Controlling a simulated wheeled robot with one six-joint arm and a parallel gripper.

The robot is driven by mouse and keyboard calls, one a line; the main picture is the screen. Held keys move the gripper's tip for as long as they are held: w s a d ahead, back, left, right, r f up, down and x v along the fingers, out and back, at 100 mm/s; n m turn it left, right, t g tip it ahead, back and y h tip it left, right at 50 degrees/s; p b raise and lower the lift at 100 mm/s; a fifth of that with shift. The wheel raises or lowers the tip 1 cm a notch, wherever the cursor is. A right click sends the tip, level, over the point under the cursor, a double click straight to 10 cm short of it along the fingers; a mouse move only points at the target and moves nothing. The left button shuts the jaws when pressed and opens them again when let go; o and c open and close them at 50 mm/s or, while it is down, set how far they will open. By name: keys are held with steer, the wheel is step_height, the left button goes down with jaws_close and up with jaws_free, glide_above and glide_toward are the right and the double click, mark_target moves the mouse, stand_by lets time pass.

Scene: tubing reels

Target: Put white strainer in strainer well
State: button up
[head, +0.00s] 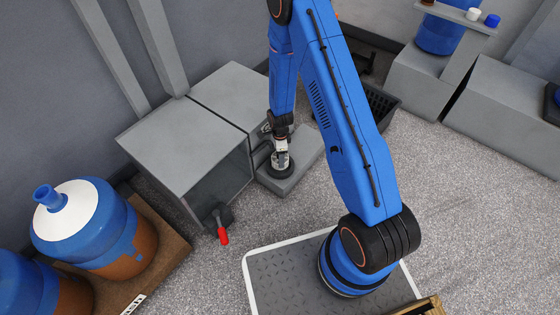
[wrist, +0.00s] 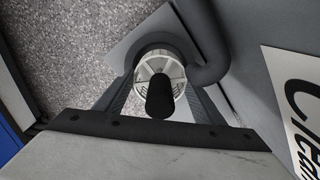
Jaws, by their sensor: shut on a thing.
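The white strainer (head: 281,160) is upright in my gripper (head: 281,148), right over the dark round strainer well (head: 279,172) on a low grey block. In the wrist view the strainer's pale ribbed top (wrist: 148,68) lies within the well's dark ring (wrist: 150,42). Its black knob (wrist: 160,98) sticks up toward the camera between the two fingers of my gripper (wrist: 160,88), which is shut on the strainer. The strainer's lower part is hidden, so I cannot tell how deep it sits in the well.
A grey cabinet (head: 180,140) stands close left of the well, with a red-handled valve (head: 222,234) low on its front. A thick dark hose (wrist: 208,40) curves beside the well. A dark crate (head: 380,104) stands behind my arm. A blue jug (head: 85,225) stands at the lower left.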

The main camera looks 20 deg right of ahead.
steer(key=shift+f, duration=1.95)
steer(key=o, duration=1.1)
steer(key=shift+f, duration=0.1)
